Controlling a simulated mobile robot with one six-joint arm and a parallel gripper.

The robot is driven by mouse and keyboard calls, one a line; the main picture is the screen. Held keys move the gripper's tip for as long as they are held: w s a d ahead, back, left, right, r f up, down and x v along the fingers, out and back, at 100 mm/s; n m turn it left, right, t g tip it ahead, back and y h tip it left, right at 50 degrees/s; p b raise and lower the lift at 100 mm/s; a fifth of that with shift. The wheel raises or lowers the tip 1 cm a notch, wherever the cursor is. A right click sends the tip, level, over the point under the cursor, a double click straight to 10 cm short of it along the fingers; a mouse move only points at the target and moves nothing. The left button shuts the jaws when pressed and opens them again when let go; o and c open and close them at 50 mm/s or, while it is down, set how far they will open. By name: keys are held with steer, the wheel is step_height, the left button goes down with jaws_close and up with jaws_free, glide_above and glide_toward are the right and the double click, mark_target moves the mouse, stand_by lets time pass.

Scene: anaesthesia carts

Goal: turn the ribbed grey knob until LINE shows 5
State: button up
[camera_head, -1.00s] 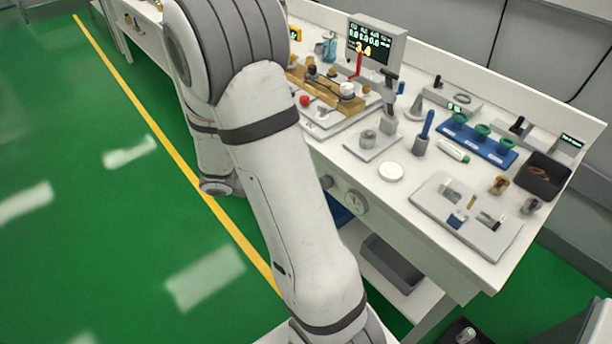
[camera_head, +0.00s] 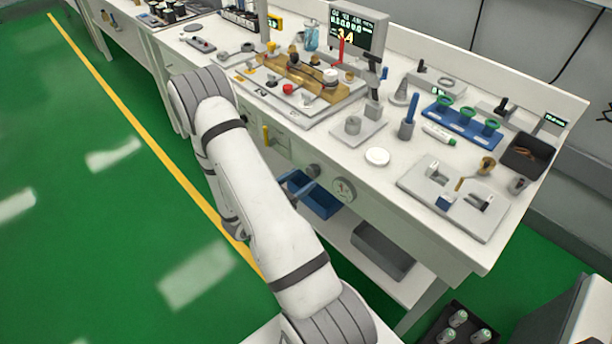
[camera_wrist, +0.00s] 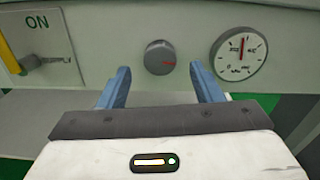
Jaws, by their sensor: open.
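The grey knob (camera_wrist: 160,57) is on the bench's white front panel, with a red mark pointing right; any ribs are too small to make out. It also shows in the head view (camera_head: 313,171). Right of it is a round white gauge (camera_wrist: 239,54), also in the head view (camera_head: 343,190), its red needle nearly straight up. Its lettering is too small to read. My gripper (camera_wrist: 160,78) is open and empty, its two blue fingers pointing at the panel. The knob appears between the fingertips, seemingly still ahead of them; contact cannot be told.
Left of the knob is a yellow lever (camera_wrist: 10,52) by an ON label. Above is the crowded bench top (camera_head: 340,150) with a monitor (camera_head: 357,30) showing 3.4. Below are a blue bin (camera_head: 322,203) and a grey bin (camera_head: 383,252). The green floor at left is clear.

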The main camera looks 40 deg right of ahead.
mark_target(310, 173)
steer(key=shift+w+d, duration=0.1)
steer(key=shift+d, duration=1.6)
